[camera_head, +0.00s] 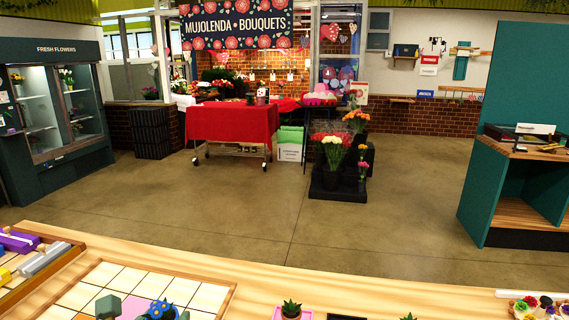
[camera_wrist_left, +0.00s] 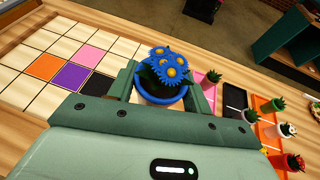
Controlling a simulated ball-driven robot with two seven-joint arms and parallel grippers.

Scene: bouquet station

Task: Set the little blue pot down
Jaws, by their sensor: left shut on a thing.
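The little blue pot (camera_wrist_left: 160,99) holds blue flowers with yellow-orange centres and dark green leaves. My left gripper (camera_wrist_left: 166,90) is shut on it, a finger on each side of the pot. In the head view the blue flowers (camera_head: 161,309) show at the bottom edge, beside a grey-green finger. A wooden-framed grid board of cream tiles (camera_head: 135,281) lies on the table around there. In the left wrist view the board has orange (camera_wrist_left: 43,67), purple (camera_wrist_left: 70,76), pink and black tiles left of the pot. The pot's underside is hidden, so its height is unclear. My right gripper is not in view.
Right of the pot, small potted plants (camera_wrist_left: 272,105) stand on or beside coloured squares, including a black one (camera_wrist_left: 234,96). A tray with purple and grey blocks (camera_head: 42,258) is at the head view's left. Bare wooden table (camera_head: 330,285) lies between board and far edge.

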